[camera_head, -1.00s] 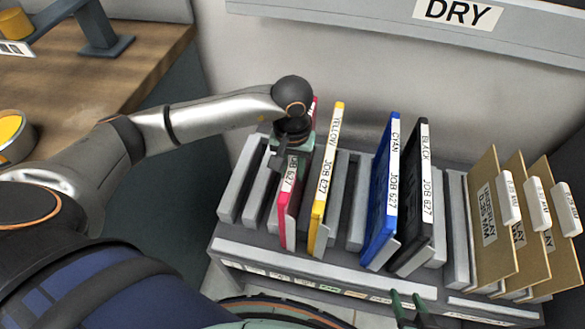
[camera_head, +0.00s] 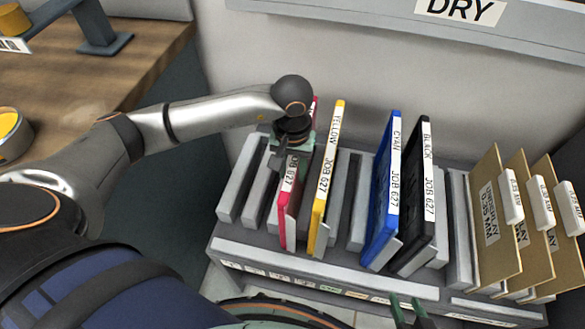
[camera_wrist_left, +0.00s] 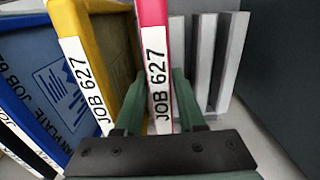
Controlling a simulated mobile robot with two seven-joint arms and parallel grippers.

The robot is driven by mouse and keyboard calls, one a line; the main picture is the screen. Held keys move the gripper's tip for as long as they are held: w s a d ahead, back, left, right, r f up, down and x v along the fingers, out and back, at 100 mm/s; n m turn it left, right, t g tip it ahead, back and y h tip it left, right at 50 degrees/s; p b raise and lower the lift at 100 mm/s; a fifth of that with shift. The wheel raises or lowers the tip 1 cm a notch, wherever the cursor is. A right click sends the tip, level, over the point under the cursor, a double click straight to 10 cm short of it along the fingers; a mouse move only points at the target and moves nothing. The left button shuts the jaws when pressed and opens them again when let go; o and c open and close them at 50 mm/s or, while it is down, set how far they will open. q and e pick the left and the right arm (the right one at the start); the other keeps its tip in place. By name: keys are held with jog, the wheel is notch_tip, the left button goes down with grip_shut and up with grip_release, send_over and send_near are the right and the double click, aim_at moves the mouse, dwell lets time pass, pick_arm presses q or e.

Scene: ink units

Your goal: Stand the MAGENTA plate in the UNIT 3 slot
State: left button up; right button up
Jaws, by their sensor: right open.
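The magenta plate (camera_head: 287,205), labelled JOB 627, stands upright in a slot of the grey rack (camera_head: 270,245), just left of the yellow plate (camera_head: 325,190). My left gripper (camera_head: 291,155) is at its upper part. In the left wrist view, the green fingers (camera_wrist_left: 160,100) lie close against both sides of the magenta plate (camera_wrist_left: 155,50) and appear shut on it. My right gripper (camera_head: 406,308) is open and empty in front of the rack. The small slot labels (camera_head: 290,280) are too small to read.
A blue CYAN plate (camera_head: 382,190) and a BLACK plate (camera_head: 417,200) stand further right. Brown overlay boards (camera_head: 495,215) fill the right end. Empty slots lie left of the magenta plate and between yellow and cyan. A wooden table (camera_head: 80,90) is at left.

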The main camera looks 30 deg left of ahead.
pick_arm(q)
jog(key=o, duration=0.4)
jog(key=shift+c, duration=0.2)
notch_tip(320, 180, up, 12)
jog(key=shift+r+p, duration=0.25)
jog(key=shift+p, duration=0.1)
notch_tip(320, 180, up, 5)
jog(key=p, duration=0.2)
jog(key=shift+p, duration=0.35)
dwell(0.3)
